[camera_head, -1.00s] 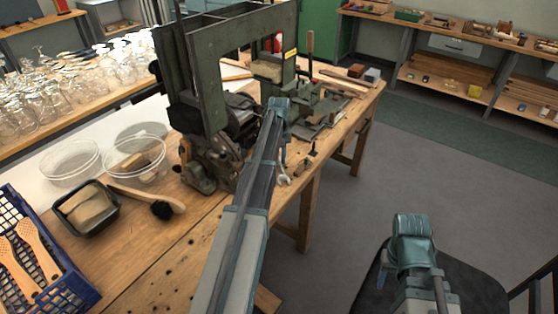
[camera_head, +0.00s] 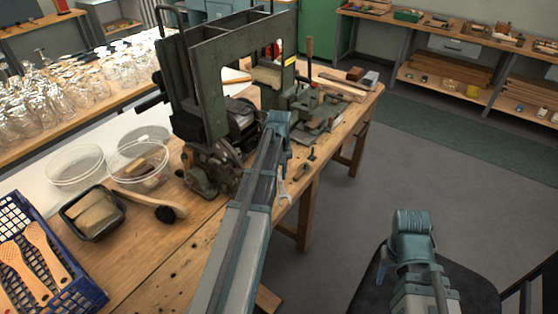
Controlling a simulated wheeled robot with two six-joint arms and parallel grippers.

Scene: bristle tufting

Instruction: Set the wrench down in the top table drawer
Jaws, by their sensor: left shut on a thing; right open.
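My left gripper (camera_head: 283,166) is over the front edge of the wooden workbench, beside the green machine. It is shut on the wrench (camera_head: 284,188), a small pale metal tool that hangs down below the fingers. Most of its upper end is hidden by the gripper. My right gripper (camera_head: 383,262) is at the lower right, above a dark seat-like surface and away from the bench. Its fingers are mostly hidden, and it holds nothing that I can see.
The workbench (camera_head: 180,248) carries a tall green machine (camera_head: 210,85), clear round bowls (camera_head: 76,166), a black tray (camera_head: 84,222), a brush (camera_head: 160,207) and a blue crate (camera_head: 88,297) with wooden brush bodies. Glasses (camera_head: 60,85) crowd the left table.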

